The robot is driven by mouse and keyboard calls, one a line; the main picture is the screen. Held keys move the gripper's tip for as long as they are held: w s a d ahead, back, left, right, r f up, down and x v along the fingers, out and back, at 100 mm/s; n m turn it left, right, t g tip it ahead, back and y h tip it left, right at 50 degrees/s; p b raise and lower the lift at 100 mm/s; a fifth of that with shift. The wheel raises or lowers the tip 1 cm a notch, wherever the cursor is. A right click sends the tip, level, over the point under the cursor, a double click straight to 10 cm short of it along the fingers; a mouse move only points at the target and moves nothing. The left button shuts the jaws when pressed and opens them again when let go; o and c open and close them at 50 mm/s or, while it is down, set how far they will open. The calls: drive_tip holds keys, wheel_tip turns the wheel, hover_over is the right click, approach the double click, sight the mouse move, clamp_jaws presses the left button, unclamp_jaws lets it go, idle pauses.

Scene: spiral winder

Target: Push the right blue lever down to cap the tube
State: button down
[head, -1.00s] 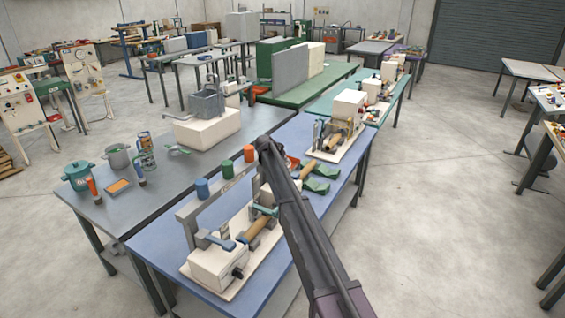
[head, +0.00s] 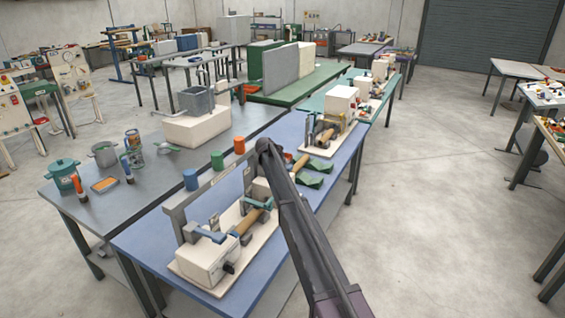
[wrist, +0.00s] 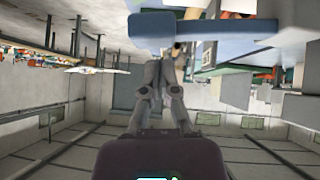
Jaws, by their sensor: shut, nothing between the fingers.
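The winder (head: 203,262) is a cream machine with a brown tube (head: 247,222) lying across its middle, on the near blue table. A blue-grey lever (head: 203,234) sits at the tube's left end and a teal-blue lever (head: 258,203) at its right end. In the wrist view my gripper (wrist: 158,52) is shut and empty. A blue block with a long bar (wrist: 225,28) shows close beyond the fingertips; I cannot tell which lever it is, or whether the fingers touch it. In the head view my gripper is hidden by my dark arm.
Blue, green and orange cylinders (head: 217,160) stand on a grey rail behind the winder. A second machine (head: 328,130) stands farther along. The grey table (head: 128,205) at left holds pots and tools.

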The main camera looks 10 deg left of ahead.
drive_tip(key=shift+f+b, duration=0.3)
drive_tip(key=shift+f, duration=0.2)
drive_tip(key=shift+d, duration=0.1)
drive_tip(key=shift+s+d+f+b, duration=0.1)
drive_tip(key=shift+s+f+b, duration=0.05)
drive_tip(key=shift+f+b, duration=0.25)
drive_tip(key=shift+s+d+f+m+t+y+b, duration=0.1)
drive_tip(key=shift+d+f+m+t+y+b, duration=0.1)
drive_tip(key=shift+f+y+b, duration=0.25)
drive_tip(key=shift+d+f+m+t+y+b, duration=0.15)
drive_tip(key=shift+f+m+y+b, duration=0.1)
drive_tip(key=shift+f+b, duration=0.85)
drive_tip(key=shift+f, duration=0.05)
drive_tip(key=shift+r, duration=0.2)
drive_tip(key=r+p, duration=0.2)
drive_tip(key=p, duration=0.1)
drive_tip(key=r+p, duration=0.1)
drive_tip(key=r, duration=0.1)
drive_tip(key=shift+s+d+r+p, duration=0.1)
drive_tip(key=shift+d+p, duration=0.2)
drive_tip(key=p+v, duration=0.6)
drive_tip(key=v, duration=0.3)
drive_tip(key=shift+s+r+p, duration=0.2)
drive_tip(key=shift+s+p, duration=0.1)
drive_tip(key=shift+s, duration=0.1)
